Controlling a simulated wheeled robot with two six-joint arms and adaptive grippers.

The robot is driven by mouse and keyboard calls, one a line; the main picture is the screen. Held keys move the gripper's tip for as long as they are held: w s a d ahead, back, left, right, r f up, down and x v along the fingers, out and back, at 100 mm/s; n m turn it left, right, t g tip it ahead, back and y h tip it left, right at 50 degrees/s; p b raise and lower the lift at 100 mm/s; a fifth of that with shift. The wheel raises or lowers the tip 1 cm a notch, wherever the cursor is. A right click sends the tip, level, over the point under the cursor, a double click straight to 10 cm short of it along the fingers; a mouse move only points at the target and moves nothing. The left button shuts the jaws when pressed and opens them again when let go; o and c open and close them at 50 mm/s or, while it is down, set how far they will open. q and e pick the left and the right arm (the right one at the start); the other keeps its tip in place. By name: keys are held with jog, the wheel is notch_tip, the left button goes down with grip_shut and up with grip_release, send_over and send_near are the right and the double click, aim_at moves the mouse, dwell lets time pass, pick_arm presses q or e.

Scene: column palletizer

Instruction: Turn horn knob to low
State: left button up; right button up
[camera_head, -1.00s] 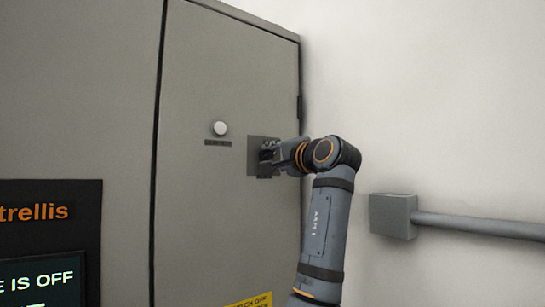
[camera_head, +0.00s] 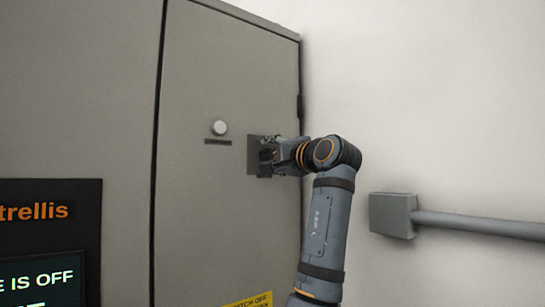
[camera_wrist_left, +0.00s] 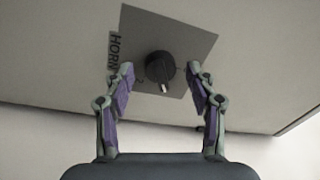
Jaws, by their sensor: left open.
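The horn knob (camera_wrist_left: 160,68) is a round black knob with a white pointer mark, on a grey square plate (camera_wrist_left: 190,38) labelled HORN in the left wrist view. The white mark points toward the bottom of that view. My left gripper (camera_wrist_left: 163,77) is open, with one finger on each side of the knob and a visible gap to each. In the head view the left gripper (camera_head: 268,153) is at the plate (camera_head: 254,160) on the cabinet door and hides the knob. My right gripper is not in view.
The grey cabinet door (camera_head: 215,70) carries a round white button (camera_head: 219,128) left of the plate. A grey box with a conduit (camera_head: 393,215) is on the wall at right. A dark panel with a screen (camera_head: 45,240) is at lower left.

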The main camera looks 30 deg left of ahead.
pick_arm(q)
jog(key=v, duration=1.2)
jog(key=shift+a, duration=0.15)
